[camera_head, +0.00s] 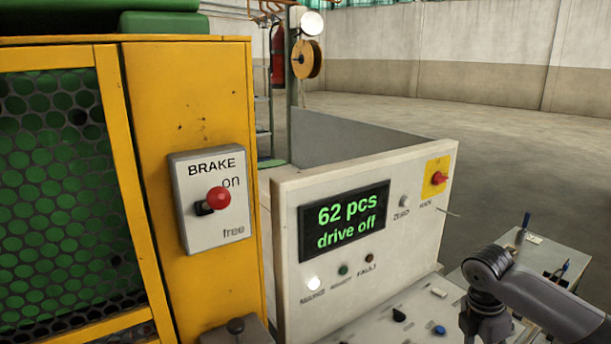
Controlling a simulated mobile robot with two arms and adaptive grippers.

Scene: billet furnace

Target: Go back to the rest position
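My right arm comes in from the lower right, and its gripper (486,325) points down at the bottom edge, over the lower panel. Its fingertips are cut off by the frame, so I cannot tell whether it is open or holds anything. My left gripper is not in view. The brake box (213,212) on the yellow frame has a red-knobbed lever (218,198) between the "on" and "free" labels, nearer "on". The display (344,220) reads "62 pcs drive off".
A yellow machine frame with a mesh guard (55,190) fills the left. The control panel (420,240) has a red switch (438,178) on yellow. The lower panel carries several knobs, including a blue one (439,330). A small table (555,262) stands at right. Open floor (500,150) lies behind.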

